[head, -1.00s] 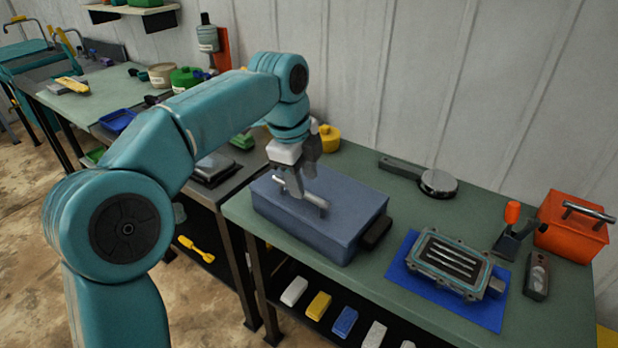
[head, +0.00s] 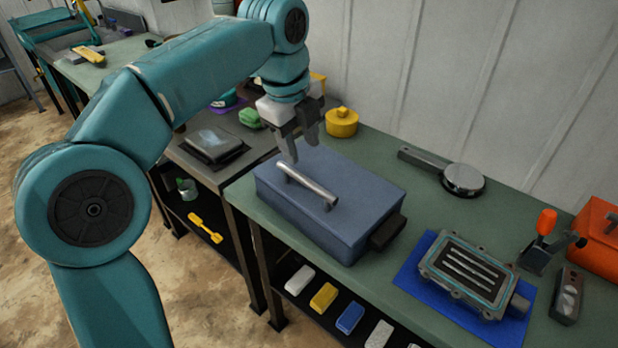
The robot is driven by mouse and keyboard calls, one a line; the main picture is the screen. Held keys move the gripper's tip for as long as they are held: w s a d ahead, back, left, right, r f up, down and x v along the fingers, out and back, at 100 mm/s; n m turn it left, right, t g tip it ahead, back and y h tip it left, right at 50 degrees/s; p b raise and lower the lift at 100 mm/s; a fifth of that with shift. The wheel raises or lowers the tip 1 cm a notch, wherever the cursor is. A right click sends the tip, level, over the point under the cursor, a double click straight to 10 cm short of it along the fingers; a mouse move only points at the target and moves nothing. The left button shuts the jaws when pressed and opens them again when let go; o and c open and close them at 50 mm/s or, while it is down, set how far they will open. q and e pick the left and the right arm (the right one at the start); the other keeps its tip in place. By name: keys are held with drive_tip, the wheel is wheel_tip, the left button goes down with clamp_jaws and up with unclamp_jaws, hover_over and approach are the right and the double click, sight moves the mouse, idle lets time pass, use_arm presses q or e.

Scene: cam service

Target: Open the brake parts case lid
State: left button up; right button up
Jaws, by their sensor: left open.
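A blue-grey case (head: 355,213) stands on the green bench top, its lid down flat. A silver bar handle (head: 307,186) runs along the top of the lid. A dark block (head: 387,232) sticks out from the case's right end. My left gripper (head: 302,150) is open and points down above the lid's back left part. Its fingers are just behind the handle and hold nothing; whether a fingertip touches the lid I cannot tell. My right gripper is not in view.
A yellow round container (head: 341,122) stands behind the case. A pan-like tool (head: 463,178) lies at the back. A ribbed metal housing (head: 467,270) sits on a blue mat (head: 412,275) to the right. An orange toolbox (head: 599,236) stands at the far right. Coloured blocks lie on the lower shelf.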

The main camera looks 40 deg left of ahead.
sight(308, 180)
use_arm(q)
drive_tip(key=f, duration=0.3)
drive_tip(key=w+f+b, duration=0.1)
drive_tip(key=f, duration=0.2)
drive_tip(key=w+f, duration=0.1)
drive_tip(key=f, duration=0.2)
drive_tip(key=shift+f, duration=0.15)
drive_tip(key=shift+s+d, duration=0.1)
drive_tip(key=shift+s, duration=0.15)
drive_tip(key=shift+w, duration=0.2)
drive_tip(key=c, duration=0.5)
clamp_jaws()
